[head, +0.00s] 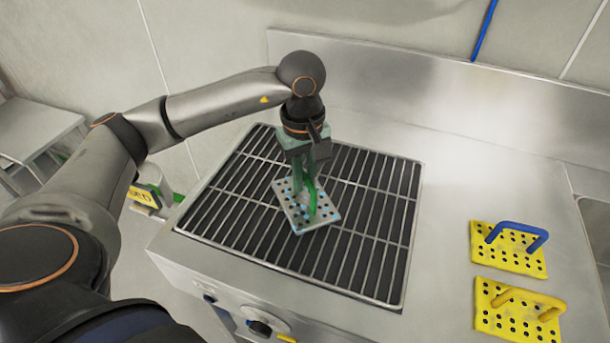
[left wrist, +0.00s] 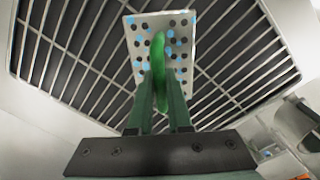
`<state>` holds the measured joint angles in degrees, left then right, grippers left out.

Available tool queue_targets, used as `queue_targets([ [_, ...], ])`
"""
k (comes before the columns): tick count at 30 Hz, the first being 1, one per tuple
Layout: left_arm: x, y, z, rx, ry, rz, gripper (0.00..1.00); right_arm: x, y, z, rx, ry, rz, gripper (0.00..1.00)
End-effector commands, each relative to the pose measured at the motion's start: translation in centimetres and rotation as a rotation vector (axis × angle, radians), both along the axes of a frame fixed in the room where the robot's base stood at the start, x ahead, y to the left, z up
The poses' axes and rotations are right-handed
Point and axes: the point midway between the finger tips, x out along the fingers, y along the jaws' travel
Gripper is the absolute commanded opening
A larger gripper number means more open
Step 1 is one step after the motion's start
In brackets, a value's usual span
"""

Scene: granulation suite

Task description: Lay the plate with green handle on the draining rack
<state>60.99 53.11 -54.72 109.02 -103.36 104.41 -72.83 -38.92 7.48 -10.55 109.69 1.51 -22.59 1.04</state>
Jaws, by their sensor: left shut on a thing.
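The plate with green handle (head: 294,211) is a pale perforated plate with blue marks around some holes. It is at the middle of the draining rack (head: 376,253), a dark recess under a metal grid; I cannot tell whether it touches the bars. My left gripper (head: 308,187) points down from above and is shut on the green handle. In the left wrist view the plate (left wrist: 186,22) lies beyond the fingertips (left wrist: 160,82), with the green handle between them and the rack bars (left wrist: 85,67) around it. My right gripper is not in view.
Two yellow perforated plates lie on the steel counter to the right, one with a blue handle (head: 508,262) and one with a yellow handle (head: 512,318). A steel backsplash (head: 400,80) rises behind the rack. Knobs (head: 260,328) are on the front face. Bare counter (head: 455,190) lies right of the rack.

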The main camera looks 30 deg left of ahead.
Motion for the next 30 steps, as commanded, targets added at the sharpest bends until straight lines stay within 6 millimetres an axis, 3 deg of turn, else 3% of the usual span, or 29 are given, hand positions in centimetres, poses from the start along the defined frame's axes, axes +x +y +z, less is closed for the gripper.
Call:
queue_targets([
  [1, 0.0, 0.0, -0.1, 0.000, 0.000, 0.000, 0.20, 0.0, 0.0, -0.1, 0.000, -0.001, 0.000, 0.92],
  [8, 0.0, 0.0, 0.0, 0.000, 0.000, 0.000, 0.46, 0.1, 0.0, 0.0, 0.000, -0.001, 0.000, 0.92],
  [18, 0.0, 0.0, 0.5, 0.000, -0.002, 0.000, 0.47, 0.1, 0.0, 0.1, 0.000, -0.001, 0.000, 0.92],
  [30, -0.1, 0.1, 6.7, 0.000, -0.004, 0.000, 0.47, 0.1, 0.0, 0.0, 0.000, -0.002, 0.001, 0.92],
])
